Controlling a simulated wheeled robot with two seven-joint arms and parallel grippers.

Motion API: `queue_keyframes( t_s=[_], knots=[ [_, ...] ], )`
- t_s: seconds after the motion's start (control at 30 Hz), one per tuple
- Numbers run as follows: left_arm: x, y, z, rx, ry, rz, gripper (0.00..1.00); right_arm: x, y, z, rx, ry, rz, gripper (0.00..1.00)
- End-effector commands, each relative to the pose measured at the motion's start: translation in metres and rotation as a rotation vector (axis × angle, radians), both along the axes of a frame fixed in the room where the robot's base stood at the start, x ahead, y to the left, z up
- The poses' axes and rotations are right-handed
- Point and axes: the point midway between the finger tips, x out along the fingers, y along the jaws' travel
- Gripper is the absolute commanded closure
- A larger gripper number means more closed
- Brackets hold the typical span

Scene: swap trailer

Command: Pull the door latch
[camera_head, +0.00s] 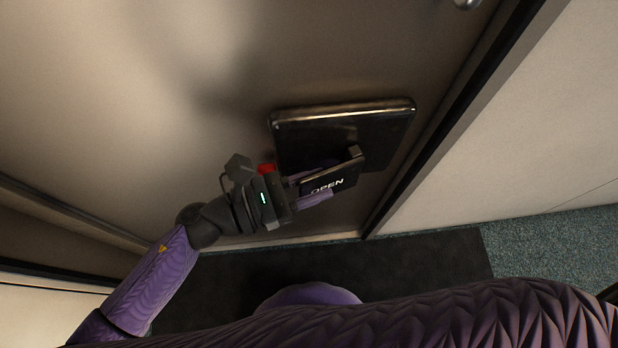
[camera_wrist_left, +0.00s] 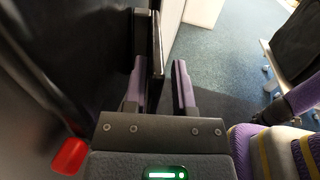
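The door latch is a dark flap (camera_head: 338,178) marked "OPEN", standing out from a dark recessed housing (camera_head: 340,118) on the beige door (camera_head: 150,90). My left gripper (camera_head: 322,181) is at the flap, with one finger on its near, lettered side and the other behind it, partly hidden. In the left wrist view the flap (camera_wrist_left: 157,45) reaches between the two fingers (camera_wrist_left: 158,82). The fingers are apart, with a visible gap between the flap and the right-hand finger. Contact with the left-hand finger cannot be told. My right gripper is not in view.
A red part (camera_head: 266,169) sits beside my left wrist, close to the door. A dark door edge (camera_head: 455,115) and pale wall (camera_head: 540,120) are on the right. A dark mat (camera_head: 420,262) lies on teal carpet (camera_head: 570,240). A dark chair-like object (camera_wrist_left: 298,40) stands at the right.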

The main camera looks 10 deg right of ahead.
Motion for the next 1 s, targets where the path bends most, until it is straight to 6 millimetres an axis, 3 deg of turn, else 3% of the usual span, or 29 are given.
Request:
queue_keyframes(
  t_s=[0.27,0.6,0.7,1.0],
  knots=[
    [0.000,0.005,0.000,0.003,0.001,0.003,0.71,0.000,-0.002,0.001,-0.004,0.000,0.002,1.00],
    [-0.015,0.080,0.001,0.003,0.002,0.001,0.71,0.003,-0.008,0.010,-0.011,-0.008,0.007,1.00],
    [-0.018,0.093,0.000,0.003,0.002,0.001,0.71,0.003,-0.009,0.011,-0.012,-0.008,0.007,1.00],
    [-0.019,0.097,0.000,0.000,0.000,-0.001,0.71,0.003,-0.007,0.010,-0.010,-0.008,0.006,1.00]
  ],
)
